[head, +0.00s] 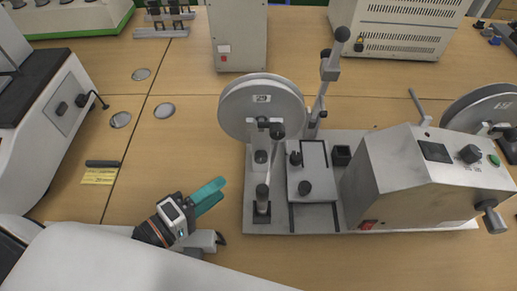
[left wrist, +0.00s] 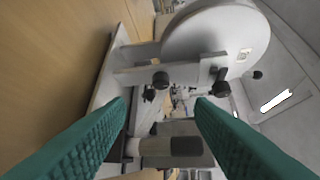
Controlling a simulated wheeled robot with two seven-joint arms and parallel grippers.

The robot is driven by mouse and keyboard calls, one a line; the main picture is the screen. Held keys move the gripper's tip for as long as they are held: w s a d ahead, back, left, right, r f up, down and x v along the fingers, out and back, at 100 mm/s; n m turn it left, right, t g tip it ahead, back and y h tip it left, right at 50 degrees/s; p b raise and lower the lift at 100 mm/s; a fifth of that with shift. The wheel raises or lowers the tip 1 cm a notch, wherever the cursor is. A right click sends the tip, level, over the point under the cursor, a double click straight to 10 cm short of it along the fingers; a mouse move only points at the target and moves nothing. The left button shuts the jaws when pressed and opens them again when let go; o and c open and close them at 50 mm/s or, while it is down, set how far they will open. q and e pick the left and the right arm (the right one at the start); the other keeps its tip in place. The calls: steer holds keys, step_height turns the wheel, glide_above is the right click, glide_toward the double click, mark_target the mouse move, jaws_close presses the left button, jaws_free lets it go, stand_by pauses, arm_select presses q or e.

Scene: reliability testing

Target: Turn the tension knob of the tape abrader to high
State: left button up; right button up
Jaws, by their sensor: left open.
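The tape abrader is a grey base plate (head: 335,226) with a white tape reel (head: 262,107), a small platform with black knobs, and a grey control box (head: 405,190). A black dial knob (head: 470,153) sits on the box's top, beside a green button; its marks are too small to read. In the left wrist view, the reel (left wrist: 215,40) and a black knob (left wrist: 161,80) show beyond the open fingers (left wrist: 163,102). My right gripper is out of view.
A lever arm with a black ball (head: 342,34) rises behind the platform. Another reel (head: 485,108) stands at the right edge. A yellow label with a black marker-like piece (head: 98,176) lies at left. Grey machines (head: 238,40) line the back. The wooden table left of the base is mostly clear.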

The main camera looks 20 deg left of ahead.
arm_select(q)
steer(key=b, duration=0.3)
glide_toward(259, 161)
steer(key=x, duration=0.3)
steer(key=p+x, duration=0.1)
steer(key=x, duration=0.3)
steer(key=shift+x, duration=0.8)
steer(key=shift+a, duration=0.1)
steer(key=shift+c, duration=0.4)
